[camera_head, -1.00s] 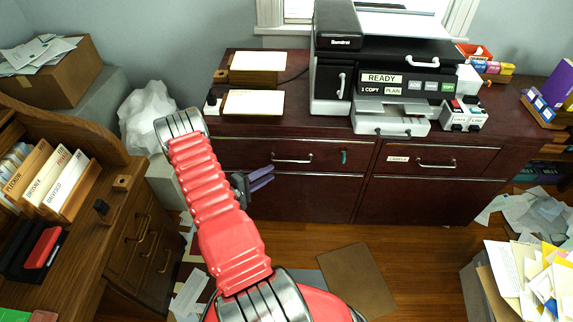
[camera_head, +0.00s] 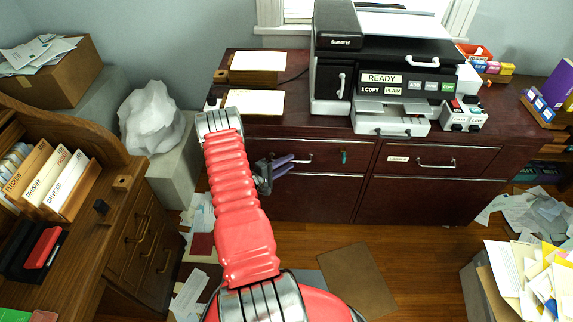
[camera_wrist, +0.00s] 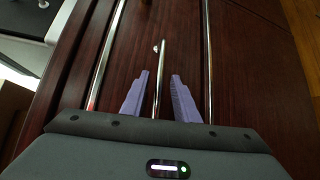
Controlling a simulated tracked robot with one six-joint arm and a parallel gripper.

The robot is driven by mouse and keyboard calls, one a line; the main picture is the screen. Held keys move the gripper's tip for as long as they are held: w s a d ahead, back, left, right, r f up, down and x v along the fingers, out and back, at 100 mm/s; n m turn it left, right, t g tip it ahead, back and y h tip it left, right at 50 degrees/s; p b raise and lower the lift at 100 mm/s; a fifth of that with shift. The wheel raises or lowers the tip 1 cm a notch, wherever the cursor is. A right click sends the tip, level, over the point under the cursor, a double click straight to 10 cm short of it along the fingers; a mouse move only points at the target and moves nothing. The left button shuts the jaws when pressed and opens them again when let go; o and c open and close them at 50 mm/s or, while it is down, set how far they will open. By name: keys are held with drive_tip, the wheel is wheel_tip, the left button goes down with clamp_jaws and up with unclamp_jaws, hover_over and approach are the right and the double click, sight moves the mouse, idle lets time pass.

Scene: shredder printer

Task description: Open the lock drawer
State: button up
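The left dark red-brown drawer (camera_head: 325,150) in the long cabinet has a silver bar handle (camera_head: 311,157) and a teal piece (camera_head: 344,157), perhaps a key, to its right. It is shut. My gripper (camera_head: 291,161), with purple fingers, is in front of the left part of this handle and hides some of it. In the wrist view my gripper (camera_wrist: 159,88) is open. The silver handle (camera_wrist: 161,62) runs lengthwise between the two fingers, with a gap on each side. I cannot tell how deep the fingers reach around it.
A second drawer (camera_head: 455,160) with a small label is on the right. A printer (camera_head: 385,70) stands on the cabinet top. A wooden desk (camera_head: 125,215) is at left, and a paper-filled bin (camera_head: 480,285) at lower right. A brown mat (camera_head: 356,280) lies on the floor.

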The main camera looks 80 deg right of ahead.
drive_tip(key=shift+c, duration=0.7)
clamp_jaws()
drive_tip(key=shift+a+f, duration=0.1)
idle(0.5)
drive_tip(key=shift+s+a, duration=0.1)
